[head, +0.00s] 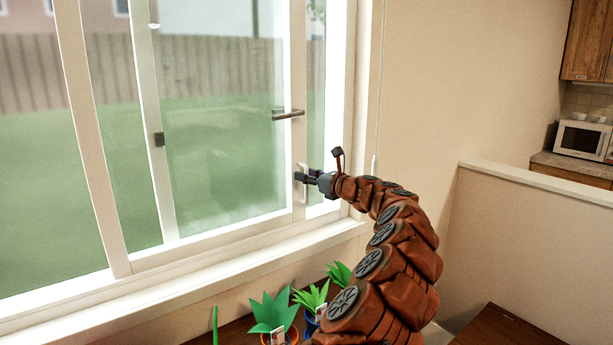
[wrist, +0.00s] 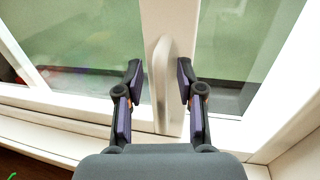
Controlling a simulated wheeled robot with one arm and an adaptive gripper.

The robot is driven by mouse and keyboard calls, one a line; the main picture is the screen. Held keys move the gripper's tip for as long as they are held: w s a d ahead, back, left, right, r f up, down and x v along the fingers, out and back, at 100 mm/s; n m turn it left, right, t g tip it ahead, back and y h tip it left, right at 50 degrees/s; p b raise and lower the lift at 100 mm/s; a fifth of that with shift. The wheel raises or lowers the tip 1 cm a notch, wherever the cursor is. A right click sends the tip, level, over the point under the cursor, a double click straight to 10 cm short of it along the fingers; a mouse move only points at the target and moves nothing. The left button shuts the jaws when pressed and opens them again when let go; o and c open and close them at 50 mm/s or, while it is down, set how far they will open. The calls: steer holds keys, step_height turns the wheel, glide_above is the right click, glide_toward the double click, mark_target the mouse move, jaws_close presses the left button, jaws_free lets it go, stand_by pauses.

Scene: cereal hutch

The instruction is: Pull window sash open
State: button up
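The window sash (head: 298,75) is a white-framed glass pane at the right part of the window, and it stands ajar or slid partly across; I cannot tell which. A pale vertical pull handle (head: 303,168) is on its right stile, and it also shows in the wrist view (wrist: 161,70). A dark lever (head: 288,115) sits higher on the sash. My gripper (head: 304,178) is at the pull handle. In the wrist view, my gripper (wrist: 159,84) is open, with one finger on each side of the handle and visible gaps beside it.
Potted plants (head: 274,312) stand on a dark surface below the white window sill (head: 170,292). A cord (head: 377,90) hangs on the wall right of the window. A half wall (head: 530,240) and a microwave (head: 580,138) are farther right.

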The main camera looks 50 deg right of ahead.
steer(key=s, duration=1.1)
steer(key=shift+s+d, duration=0.15)
steer(key=shift+s, duration=0.25)
